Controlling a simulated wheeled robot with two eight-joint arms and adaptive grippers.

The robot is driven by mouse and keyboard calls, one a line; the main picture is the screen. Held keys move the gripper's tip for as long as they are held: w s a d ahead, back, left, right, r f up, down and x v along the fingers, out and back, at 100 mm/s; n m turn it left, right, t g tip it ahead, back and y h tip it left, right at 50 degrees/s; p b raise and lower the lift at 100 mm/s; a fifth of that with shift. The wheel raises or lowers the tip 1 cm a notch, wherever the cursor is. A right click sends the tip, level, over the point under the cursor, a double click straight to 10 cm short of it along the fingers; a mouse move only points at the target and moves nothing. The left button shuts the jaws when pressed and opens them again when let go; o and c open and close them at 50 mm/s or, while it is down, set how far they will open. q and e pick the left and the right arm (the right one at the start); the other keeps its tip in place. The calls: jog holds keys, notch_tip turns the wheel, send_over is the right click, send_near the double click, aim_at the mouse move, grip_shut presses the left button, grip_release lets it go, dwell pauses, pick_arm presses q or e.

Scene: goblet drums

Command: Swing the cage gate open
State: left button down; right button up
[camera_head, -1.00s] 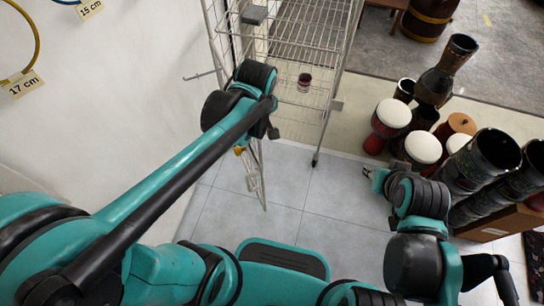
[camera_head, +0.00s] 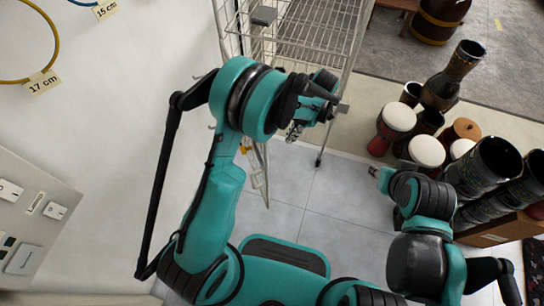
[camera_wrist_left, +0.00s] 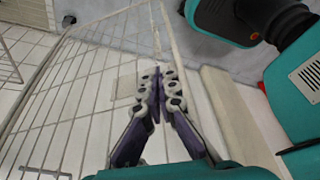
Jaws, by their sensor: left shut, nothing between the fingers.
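The wire cage (camera_head: 310,45) stands at the top middle of the head view. Its gate (camera_head: 258,178) shows nearly edge-on, a thin pale frame reaching from the cage's left front towards me; my left arm covers its upper part. In the left wrist view the gate's wire mesh (camera_wrist_left: 85,95) fills the left half. My left gripper (camera_head: 294,132) is to the right of the gate, in front of the cage. Its fingers (camera_wrist_left: 160,80) are together and empty, over the gate's edge; I cannot tell whether they touch it. My right gripper (camera_head: 374,171) is small, low on the right; its jaws are unclear.
Several goblet drums (camera_head: 398,118) stand on the right, close to my right arm. A white wall (camera_head: 110,120) with a switch panel (camera_head: 35,225) and hanging rings (camera_head: 30,75) is on the left. Tiled floor (camera_head: 325,205) in front of the cage is clear.

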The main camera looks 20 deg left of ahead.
pick_arm(q)
jog(key=s+a+f+b, duration=0.2)
jog(key=f, duration=0.3)
jog(key=s+a+f+n+b, duration=0.1)
jog(key=s+a+f+b, duration=0.1)
jog(key=f, duration=0.3)
jog(key=shift+s+a+f+b, duration=0.35)
jog(key=shift+a+b, duration=0.15)
jog(key=shift+a, duration=0.35)
jog(key=shift+a, duration=0.1)
